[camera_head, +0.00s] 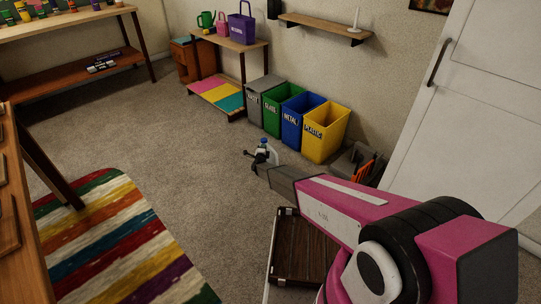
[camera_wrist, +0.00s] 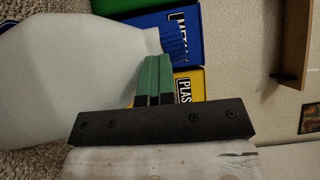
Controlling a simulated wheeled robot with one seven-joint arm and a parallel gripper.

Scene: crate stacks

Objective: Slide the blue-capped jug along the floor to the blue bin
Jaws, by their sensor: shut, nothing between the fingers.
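The white jug (camera_head: 271,155) with a blue cap (camera_head: 263,141) stands upright on the carpet, in front of the row of bins in the head view. In the wrist view the jug (camera_wrist: 80,75) fills the left side, with its ribbed blue cap (camera_wrist: 174,42) beyond my fingertips. My gripper (camera_wrist: 152,62) has its green fingers shut together and empty, beside the jug. I cannot tell whether they touch it. The blue bin (camera_head: 292,129), labelled METAL, stands between the green and yellow bins. It also shows in the wrist view (camera_wrist: 150,17).
A grey bin (camera_head: 254,108), green bin (camera_head: 271,122) and yellow bin (camera_head: 316,143) flank the blue one along the wall. A dark crate (camera_head: 347,164) with orange items is right of them. A brown panel (camera_head: 300,250) lies near my arm. Carpet left of the jug is clear.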

